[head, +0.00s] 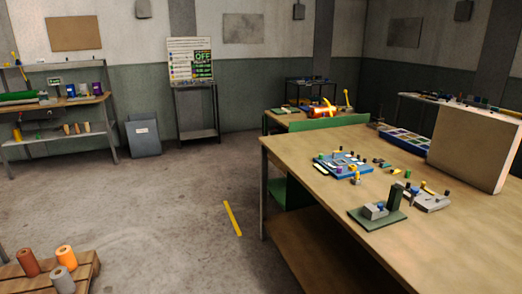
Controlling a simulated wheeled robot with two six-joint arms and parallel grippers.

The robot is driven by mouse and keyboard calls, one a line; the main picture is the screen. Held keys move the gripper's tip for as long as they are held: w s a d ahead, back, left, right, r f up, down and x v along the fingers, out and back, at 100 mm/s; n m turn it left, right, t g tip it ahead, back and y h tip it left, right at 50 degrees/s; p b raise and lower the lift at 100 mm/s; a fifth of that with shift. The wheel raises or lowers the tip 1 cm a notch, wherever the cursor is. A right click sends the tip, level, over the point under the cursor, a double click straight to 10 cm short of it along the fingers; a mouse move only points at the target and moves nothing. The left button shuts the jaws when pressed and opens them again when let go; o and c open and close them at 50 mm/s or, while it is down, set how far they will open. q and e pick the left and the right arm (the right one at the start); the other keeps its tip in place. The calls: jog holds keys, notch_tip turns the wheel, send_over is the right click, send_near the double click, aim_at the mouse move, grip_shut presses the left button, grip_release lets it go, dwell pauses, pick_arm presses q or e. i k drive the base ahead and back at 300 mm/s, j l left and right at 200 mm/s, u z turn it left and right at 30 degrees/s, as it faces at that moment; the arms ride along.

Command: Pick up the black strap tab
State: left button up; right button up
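I cannot pick out the black strap tab with certainty. Several small dark pieces stand among coloured parts on the wooden workbench (420,245) at the right, too small to tell apart. A blue board (343,165) with small parts lies on this bench. A green fixture (378,217) with an upright dark green block (395,197) stands near its front. A light grey plate (432,202) with a yellow piece and dark posts lies beside it. Neither of my grippers is in view.
A large beige box (475,147) and a blue compartment tray (405,140) stand at the bench's back right. A pallet with rolls (62,257) is at the lower left. Shelves (55,105) stand at the far left. The grey floor (165,215) between is open.

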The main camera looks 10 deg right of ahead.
aim_at(374, 161)
jog(key=i+u, duration=0.25)
jog(key=i, duration=1.1)
jog(key=i+j, duration=0.1)
jog(key=i, duration=3.25)
jog(key=i+z, duration=0.15)
jog(key=z, duration=0.35)
jog(key=i+z, duration=0.15)
jog(key=z, duration=0.3)
jog(key=i+j+z, duration=0.15)
jog(key=z, duration=2.2)
